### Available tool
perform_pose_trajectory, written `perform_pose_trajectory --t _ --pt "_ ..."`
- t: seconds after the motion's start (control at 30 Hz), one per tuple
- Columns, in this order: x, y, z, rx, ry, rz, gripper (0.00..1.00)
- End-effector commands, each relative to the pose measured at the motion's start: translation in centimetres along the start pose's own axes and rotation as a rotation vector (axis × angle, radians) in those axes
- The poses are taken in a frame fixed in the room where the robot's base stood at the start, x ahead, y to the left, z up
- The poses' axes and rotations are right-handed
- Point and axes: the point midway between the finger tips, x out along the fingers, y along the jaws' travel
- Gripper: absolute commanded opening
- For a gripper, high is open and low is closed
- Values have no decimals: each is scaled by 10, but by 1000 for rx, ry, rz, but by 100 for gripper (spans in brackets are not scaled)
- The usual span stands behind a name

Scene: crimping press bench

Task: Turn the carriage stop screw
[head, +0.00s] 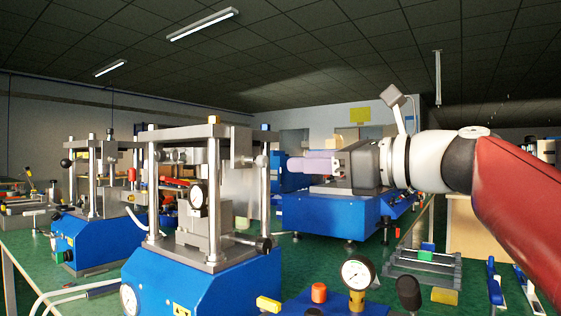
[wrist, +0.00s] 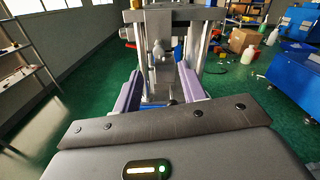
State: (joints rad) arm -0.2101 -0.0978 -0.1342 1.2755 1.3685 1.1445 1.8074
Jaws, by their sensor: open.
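The nearest crimping press has a blue base (head: 205,285), steel posts and a grey top plate (head: 195,132). A grey block (head: 241,147) on its right side carries a small round grey knob (head: 260,161), which looks like the carriage stop screw. My gripper (head: 289,165) points left at this knob from the right, with a gap between them. In the wrist view my gripper (wrist: 162,84) has its two lavender fingers spread apart and nothing between them. A silver knob-like part (wrist: 158,50) shows ahead between the fingers; I cannot tell surely whether it is the screw.
A dial gauge (head: 198,195) and a black-knobbed lever (head: 262,243) sit on the press. A second press (head: 95,240) stands at left. A pressure gauge (head: 356,273) and a red button (head: 319,292) are in front. A blue machine (head: 330,212) stands behind.

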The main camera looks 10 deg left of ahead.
Motion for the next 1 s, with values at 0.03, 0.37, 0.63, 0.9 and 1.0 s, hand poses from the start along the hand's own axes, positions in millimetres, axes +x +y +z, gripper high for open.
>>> perform_pose_trajectory --t 0.03,0.37,0.63,0.9,1.0 --pt "4 0 0 0 0 2 41" --pt "54 1 0 0 1 3 41" --pt "76 0 0 -1 1 1 41" --pt "77 0 0 -1 1 0 39" --pt "76 0 0 -1 1 0 26"
